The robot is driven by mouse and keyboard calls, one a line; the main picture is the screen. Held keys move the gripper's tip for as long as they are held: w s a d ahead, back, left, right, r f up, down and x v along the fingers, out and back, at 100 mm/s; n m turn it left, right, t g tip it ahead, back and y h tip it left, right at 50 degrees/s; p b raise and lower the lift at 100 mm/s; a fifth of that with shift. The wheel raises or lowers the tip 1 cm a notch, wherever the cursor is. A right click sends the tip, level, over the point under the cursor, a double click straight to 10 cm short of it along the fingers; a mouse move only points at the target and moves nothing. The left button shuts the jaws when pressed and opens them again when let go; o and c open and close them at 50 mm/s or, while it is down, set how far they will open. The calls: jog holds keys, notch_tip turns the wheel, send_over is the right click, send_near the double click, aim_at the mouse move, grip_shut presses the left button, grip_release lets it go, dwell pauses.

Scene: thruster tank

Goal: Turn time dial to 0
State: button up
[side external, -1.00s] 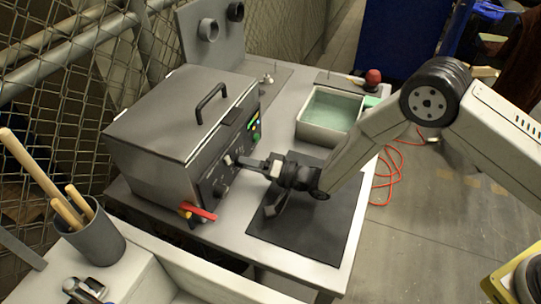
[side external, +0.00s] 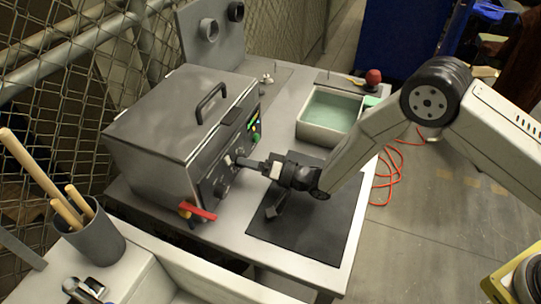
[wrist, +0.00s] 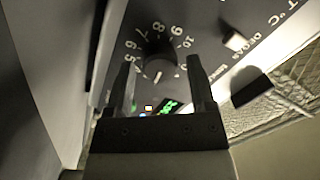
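The tank (side external: 170,120) is a grey box with a lid and handle, its control panel facing my arm. In the wrist view a black dial (wrist: 158,58) with a white pointer mark sits among printed numbers, with 5 to 10 readable. The mark points toward the bottom of that picture, away from those numbers. My gripper (wrist: 160,64) is open, one finger on each side of the dial with gaps visible. In the side view my gripper (side external: 234,160) reaches the panel and hides part of it. A lower knob (side external: 221,188) shows beside it. The dial's name label is not readable.
A red-handled valve (side external: 198,211) sticks out at the tank's lower front. A basin of greenish liquid (side external: 302,130) stands behind, and a dark mat (side external: 310,235) lies below my wrist.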

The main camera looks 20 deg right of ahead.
jog(key=shift+o, duration=0.3)
jog(key=shift+v, duration=3.95)
jog(key=shift+a+r, duration=0.1)
jog(key=shift+r, duration=0.05)
notch_tip(320, 180, up, 5)
jog(key=shift+a+f+m+t+h, duration=0.1)
jog(key=shift+f+m+t+h, duration=0.1)
jog(key=shift+f+m, duration=1)
jog(key=shift+a+f+m+t+h, duration=0.1)
jog(key=shift+f+m+t, duration=0.1)
jog(key=shift+f+m, duration=1)
jog(key=shift+f+n, duration=0.3)
jog(key=shift+n, duration=0.1)
jog(key=shift+x, duration=3.8)
